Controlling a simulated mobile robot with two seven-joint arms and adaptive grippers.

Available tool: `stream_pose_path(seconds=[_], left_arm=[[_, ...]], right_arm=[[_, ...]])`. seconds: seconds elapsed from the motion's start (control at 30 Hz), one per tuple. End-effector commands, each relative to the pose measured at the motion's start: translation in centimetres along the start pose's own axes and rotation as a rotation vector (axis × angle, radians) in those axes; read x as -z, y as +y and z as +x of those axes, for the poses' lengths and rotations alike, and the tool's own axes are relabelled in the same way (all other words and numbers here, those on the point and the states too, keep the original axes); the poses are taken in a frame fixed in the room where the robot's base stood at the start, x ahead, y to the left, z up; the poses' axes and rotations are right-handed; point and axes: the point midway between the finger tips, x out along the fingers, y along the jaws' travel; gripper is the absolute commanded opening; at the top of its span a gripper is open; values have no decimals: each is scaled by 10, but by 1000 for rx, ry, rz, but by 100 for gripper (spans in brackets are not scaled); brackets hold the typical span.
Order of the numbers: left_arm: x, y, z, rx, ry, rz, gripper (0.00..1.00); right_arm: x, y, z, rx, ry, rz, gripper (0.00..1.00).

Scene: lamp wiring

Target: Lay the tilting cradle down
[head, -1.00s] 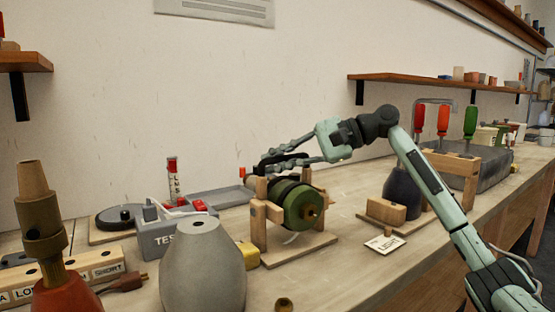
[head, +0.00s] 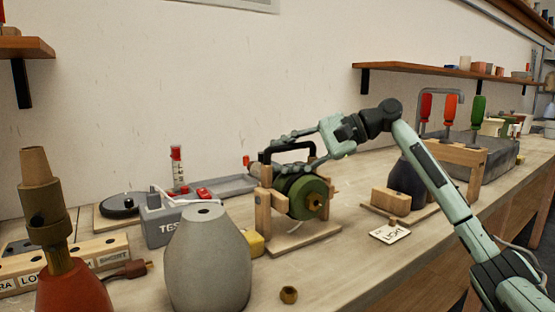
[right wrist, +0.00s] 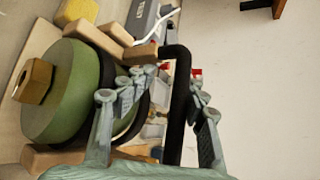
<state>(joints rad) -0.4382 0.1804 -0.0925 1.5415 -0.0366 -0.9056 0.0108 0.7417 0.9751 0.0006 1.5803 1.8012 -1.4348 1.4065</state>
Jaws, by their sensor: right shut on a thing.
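The tilting cradle (head: 263,215) is a wooden frame on a flat base, mid-bench in the head view. A green round lamp body (head: 305,193) with a brass-coloured end fitting (head: 316,201) lies in it, its end facing the front right. A black bar handle (head: 268,155) stands above the cradle. My right gripper (head: 285,153) reaches in from the right and is shut on the handle. In the right wrist view the black handle (right wrist: 181,100) runs between the fingers, beside the green body (right wrist: 65,85). My left gripper is not in view.
A grey vase-shaped body (head: 207,262) and a grey tester box (head: 165,225) stand left of the cradle. A dark vase (head: 410,185) on a wooden stand and a LIGHT card (head: 390,233) are to the right. A loose brass nut (head: 288,295) lies in front.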

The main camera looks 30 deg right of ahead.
Motion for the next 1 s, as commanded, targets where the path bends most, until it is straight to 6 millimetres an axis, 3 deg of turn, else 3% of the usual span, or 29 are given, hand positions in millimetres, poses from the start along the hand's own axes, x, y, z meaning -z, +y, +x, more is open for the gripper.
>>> stream_pose_path(seconds=[0.3,0.5,0.67,0.93,1.0], left_arm=[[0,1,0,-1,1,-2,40],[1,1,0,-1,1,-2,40],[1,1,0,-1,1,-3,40],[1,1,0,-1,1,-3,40],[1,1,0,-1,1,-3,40]], right_arm=[[1,0,-69,0,10,2,34],[-1,-1,-101,4,6,0,34],[-2,-2,-112,6,5,-2,34],[-2,-2,-113,6,4,-3,34],[-2,-2,-113,6,5,-4,25]])
